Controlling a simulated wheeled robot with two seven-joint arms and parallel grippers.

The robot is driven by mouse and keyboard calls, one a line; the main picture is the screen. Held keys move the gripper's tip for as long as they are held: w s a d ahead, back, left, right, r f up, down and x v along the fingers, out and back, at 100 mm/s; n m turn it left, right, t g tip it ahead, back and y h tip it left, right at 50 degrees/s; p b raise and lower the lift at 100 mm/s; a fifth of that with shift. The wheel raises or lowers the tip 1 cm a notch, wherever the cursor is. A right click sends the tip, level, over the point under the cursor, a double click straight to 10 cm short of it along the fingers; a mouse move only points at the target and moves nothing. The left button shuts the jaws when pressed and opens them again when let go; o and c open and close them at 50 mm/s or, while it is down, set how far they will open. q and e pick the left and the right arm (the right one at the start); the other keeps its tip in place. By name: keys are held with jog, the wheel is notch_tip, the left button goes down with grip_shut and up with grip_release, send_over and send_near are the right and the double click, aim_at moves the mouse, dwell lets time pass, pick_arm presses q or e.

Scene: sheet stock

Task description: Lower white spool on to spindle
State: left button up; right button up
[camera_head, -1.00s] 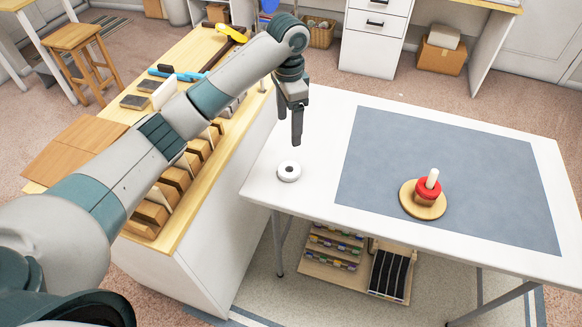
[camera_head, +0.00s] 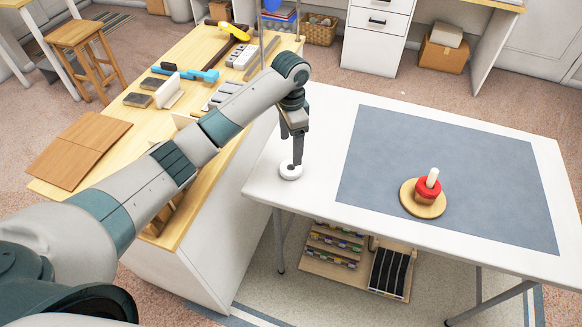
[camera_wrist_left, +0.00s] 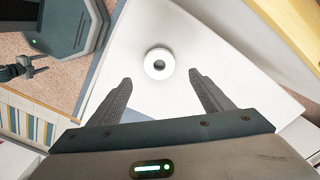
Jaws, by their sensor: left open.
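The white spool (camera_head: 291,172), a short ring with a dark centre hole, lies flat on the white table's left end. My left gripper (camera_head: 297,160) is open and empty, pointing down just above the spool. In the left wrist view the spool (camera_wrist_left: 159,63) lies beyond and between the two spread fingertips (camera_wrist_left: 160,80). The spindle is a pale upright post (camera_head: 432,178) on a round wooden base (camera_head: 424,206). A red spool (camera_head: 428,188) sits around the post, over a brown layer. My right gripper is not clearly seen in the head view; a dark gripper (camera_wrist_left: 22,70) shows at the wrist view's left edge.
A blue-grey mat (camera_head: 400,150) covers much of the white table (camera_head: 320,115), and the spindle stands on it. A wooden bench (camera_head: 125,115) with tools and blocks adjoins on the left. Most of the mat is clear.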

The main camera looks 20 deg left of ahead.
aim_at(291, 164)
pick_arm(q)
jog(key=shift+f+p, duration=0.35)
jog(key=shift+f, duration=1.55)
jog(key=shift+s+f+p, duration=0.1)
jog(key=shift+f+p, duration=0.6)
jog(key=shift+f, duration=0.05)
notch_tip(291, 164, down, 2)
jog(key=shift+f+p, duration=0.15)
jog(key=shift+p, duration=0.25)
jog(key=shift+f, duration=0.7)
jog(key=c, duration=1.1)
